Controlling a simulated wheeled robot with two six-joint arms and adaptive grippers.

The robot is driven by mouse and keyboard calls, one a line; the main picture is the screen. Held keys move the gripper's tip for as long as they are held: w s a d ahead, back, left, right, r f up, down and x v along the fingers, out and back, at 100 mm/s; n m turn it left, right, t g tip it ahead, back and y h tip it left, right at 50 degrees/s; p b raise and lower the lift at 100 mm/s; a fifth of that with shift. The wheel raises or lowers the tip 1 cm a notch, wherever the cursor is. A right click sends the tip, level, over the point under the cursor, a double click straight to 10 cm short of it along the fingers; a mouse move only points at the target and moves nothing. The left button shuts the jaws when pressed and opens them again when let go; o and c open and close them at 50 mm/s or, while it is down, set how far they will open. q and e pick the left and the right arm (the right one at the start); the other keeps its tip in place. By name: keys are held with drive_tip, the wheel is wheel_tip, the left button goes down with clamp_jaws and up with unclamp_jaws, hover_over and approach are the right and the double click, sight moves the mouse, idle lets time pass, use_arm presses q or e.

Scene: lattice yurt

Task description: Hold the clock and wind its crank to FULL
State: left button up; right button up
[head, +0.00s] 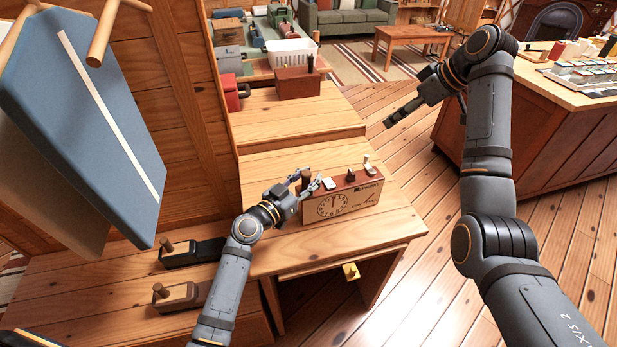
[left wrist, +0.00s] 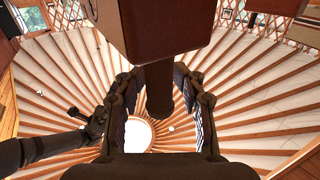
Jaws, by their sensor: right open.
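The clock (head: 338,207) is a red-brown box with a pale front, a round dial and a slanted mark at its right. It stands on the wooden desk. Small parts stick up from its top: a pale tile, a dark knob (head: 350,176) and a pinkish peg (head: 369,164); I cannot tell which is the crank. My left gripper (head: 305,184) is at the clock's left end, beside a dark post. In the left wrist view the dark post (left wrist: 159,90) stands between the spread fingers, with gaps on both sides. My right gripper (head: 390,122) is open and empty, beyond the clock to the right.
Two small blocks with wooden knobs (head: 178,295) lie at the desk's left. A blue hanging panel (head: 85,110) is at left. A yellow knob (head: 350,271) is below the desk's front edge. A red-brown box (head: 298,83) and white basket (head: 291,52) stand behind. A counter (head: 570,85) is at right.

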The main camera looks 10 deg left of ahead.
use_arm(q)
drive_tip(key=shift+o, duration=0.4)
drive_tip(key=v, duration=1.2)
